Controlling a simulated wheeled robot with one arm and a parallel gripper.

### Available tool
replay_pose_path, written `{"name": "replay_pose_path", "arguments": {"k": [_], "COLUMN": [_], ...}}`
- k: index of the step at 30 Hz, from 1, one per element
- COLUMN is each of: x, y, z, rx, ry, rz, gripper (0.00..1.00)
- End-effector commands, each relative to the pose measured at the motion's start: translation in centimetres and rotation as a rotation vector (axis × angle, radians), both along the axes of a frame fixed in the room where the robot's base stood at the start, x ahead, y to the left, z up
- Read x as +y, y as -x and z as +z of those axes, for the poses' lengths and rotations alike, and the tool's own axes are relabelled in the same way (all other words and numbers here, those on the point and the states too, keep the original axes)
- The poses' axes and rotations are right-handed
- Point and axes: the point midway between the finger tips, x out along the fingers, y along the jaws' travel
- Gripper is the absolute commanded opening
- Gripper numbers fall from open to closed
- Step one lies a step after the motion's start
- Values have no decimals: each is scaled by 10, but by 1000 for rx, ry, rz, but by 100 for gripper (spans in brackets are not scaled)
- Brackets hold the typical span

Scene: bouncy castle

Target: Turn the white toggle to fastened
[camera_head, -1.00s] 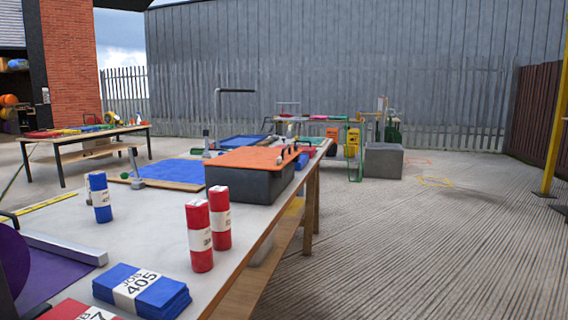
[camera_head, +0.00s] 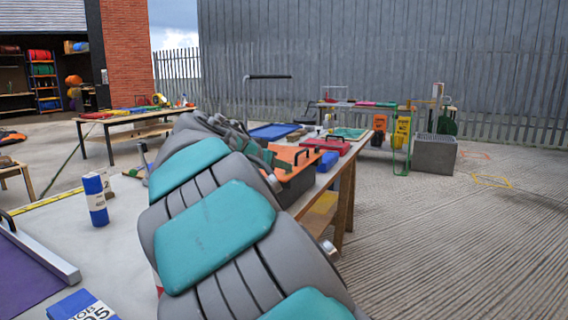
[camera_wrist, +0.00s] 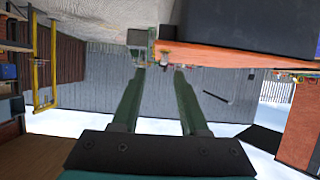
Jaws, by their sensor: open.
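I cannot make out the white toggle in either view. A dark grey box (camera_head: 298,186) with an orange lid (camera_head: 300,155) stands on the long table, partly hidden by my arm. In the wrist view, which is upside down, the dark box (camera_wrist: 250,25) and orange lid (camera_wrist: 225,56) fill the upper right. My gripper (camera_wrist: 158,71) is open and empty, its two green fingers apart and pointing toward the box's side. In the head view my grey and teal arm stretches over the table toward the box and hides much of what lies there.
A blue and white roll (camera_head: 95,199) stands on the table left of my arm. A blue bundle (camera_head: 82,306) lies at the front. A red case (camera_head: 327,147) is behind the orange lid.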

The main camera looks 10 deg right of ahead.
Motion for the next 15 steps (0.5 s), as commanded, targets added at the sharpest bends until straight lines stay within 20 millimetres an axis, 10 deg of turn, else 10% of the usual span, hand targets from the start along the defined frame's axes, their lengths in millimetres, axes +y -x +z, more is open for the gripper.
{"name": "replay_pose_path", "arguments": {"k": [15], "x": [-27], "y": [-51], "z": [-18], "rx": [-21], "ry": [-1], "rz": [5], "gripper": [44]}}
